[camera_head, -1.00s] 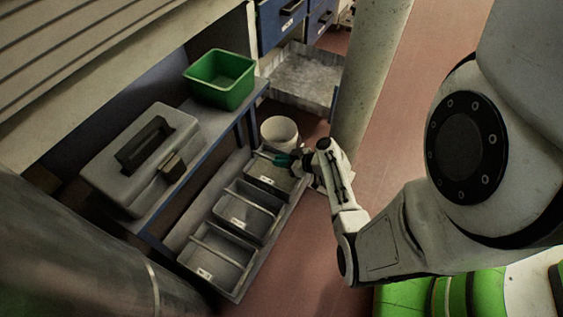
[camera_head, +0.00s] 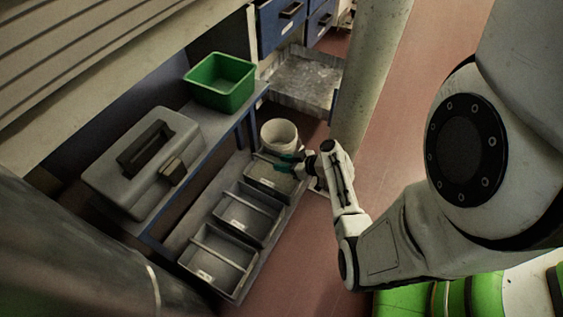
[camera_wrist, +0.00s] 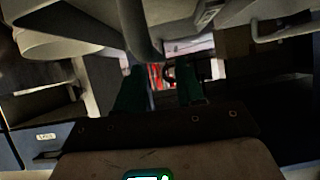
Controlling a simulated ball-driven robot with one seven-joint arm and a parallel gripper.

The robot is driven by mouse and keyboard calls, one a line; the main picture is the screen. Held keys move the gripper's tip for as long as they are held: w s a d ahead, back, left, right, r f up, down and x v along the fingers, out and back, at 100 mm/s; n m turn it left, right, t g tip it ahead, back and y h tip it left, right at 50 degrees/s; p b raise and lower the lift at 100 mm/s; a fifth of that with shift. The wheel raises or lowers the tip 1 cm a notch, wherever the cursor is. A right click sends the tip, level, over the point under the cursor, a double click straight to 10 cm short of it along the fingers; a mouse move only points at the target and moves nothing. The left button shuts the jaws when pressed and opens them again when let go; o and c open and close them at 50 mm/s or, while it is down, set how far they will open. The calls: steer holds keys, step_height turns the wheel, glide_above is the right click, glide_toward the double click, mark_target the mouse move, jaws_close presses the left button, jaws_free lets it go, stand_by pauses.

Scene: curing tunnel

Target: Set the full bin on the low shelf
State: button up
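Several grey labelled bins sit in a row on the low shelf (camera_head: 236,292): a near bin (camera_head: 217,262), a middle bin (camera_head: 246,218) and a far bin (camera_head: 272,180). I cannot make out contents, so I cannot tell which is full. My gripper (camera_head: 288,161), with green fingers, is at the upper edge of the far bin, beside a white bucket. In the wrist view, my gripper's fingers (camera_wrist: 159,88) stand apart with a visible gap. A grey rim or wall (camera_wrist: 146,30) runs down close to them; whether they touch it is unclear.
A white bucket (camera_head: 280,134) stands just beyond the far bin. A grey toolbox (camera_head: 143,165) and a green bin (camera_head: 220,80) stand on the higher shelf, left. A metal tray (camera_head: 302,82) and a pillar (camera_head: 370,75) lie beyond.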

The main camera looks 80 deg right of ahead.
steer(key=p+v, duration=0.3)
steer(key=v, duration=0.7)
steer(key=w+a+r+n+g+y, duration=0.1)
steer(key=w+a+n+g+y, duration=0.15)
steer(key=a, duration=0.55)
steer(key=w+a+r+n+g+y, duration=0.15)
steer(key=w+a+g+y, duration=0.25)
steer(key=a, duration=0.5)
steer(key=s+a+r+m+g+h, duration=0.1)
steer(key=s+a+r+g+h, duration=0.2)
steer(key=a+r, duration=0.6)
steer(key=shift+a+r+g+h, duration=0.25)
steer(key=shift+r+g+h, duration=0.1)
steer(key=shift+g+h, duration=0.3)
